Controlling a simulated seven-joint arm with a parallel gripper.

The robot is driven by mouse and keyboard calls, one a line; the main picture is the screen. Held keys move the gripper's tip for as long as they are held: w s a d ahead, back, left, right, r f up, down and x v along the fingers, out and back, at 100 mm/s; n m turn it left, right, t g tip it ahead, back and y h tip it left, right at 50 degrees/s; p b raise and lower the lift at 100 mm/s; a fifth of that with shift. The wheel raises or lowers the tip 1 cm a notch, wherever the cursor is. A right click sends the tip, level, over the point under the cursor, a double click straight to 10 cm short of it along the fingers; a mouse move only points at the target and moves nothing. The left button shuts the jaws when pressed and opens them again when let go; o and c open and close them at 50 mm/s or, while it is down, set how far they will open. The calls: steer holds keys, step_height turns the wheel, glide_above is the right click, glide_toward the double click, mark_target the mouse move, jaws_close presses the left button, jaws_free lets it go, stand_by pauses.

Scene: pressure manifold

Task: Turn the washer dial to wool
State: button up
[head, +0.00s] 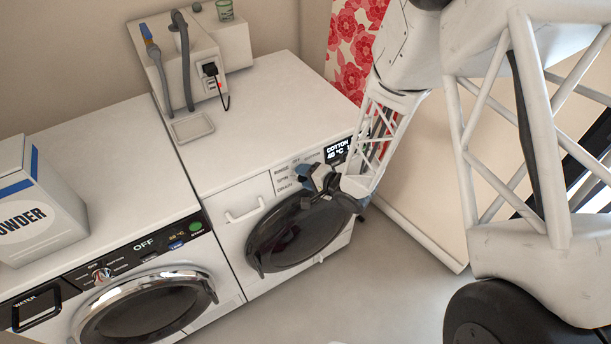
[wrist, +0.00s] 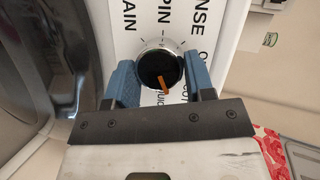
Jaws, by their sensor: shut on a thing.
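The washer (head: 235,235) is the white machine on the right in the head view, with a dark round door. Its display (head: 337,151) reads COTTON and 40 °C. My gripper (head: 312,176) is at its control panel and hides the dial there. The dial's orange pointer points down and slightly right in the picture. Labels for spin, rinse and drain show around it. Other labels are partly covered by the fingers, and I cannot read wool.
A second machine (head: 95,200) on the left has a display reading OFF. A powder box (head: 40,215) stands on it. A grey-hosed unit (head: 190,60) and a small tray (head: 192,127) are at the back. A pale panel (head: 415,190) stands right of the washer.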

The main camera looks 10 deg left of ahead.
steer(key=m+y, duration=0.1)
steer(key=m, duration=0.2)
steer(key=shift+d+f+t, duration=0.1)
steer(key=shift+f+t, duration=0.05)
steer(key=shift+t, duration=0.15)
steer(key=m+y, duration=0.1)
steer(key=m, duration=0.3)
steer(key=shift+f+t, duration=0.1)
steer(key=shift+t, duration=0.3)
steer(key=m+t, duration=0.1)
steer(key=m, duration=0.2)
steer(key=m+t, duration=0.1)
steer(key=m, duration=0.3)
steer(key=shift+s+f+y, duration=0.1)
steer(key=shift+y, duration=0.3)
steer(key=shift+t, duration=0.4)
steer(key=o, duration=0.9)
steer(key=shift+v, duration=3.85)
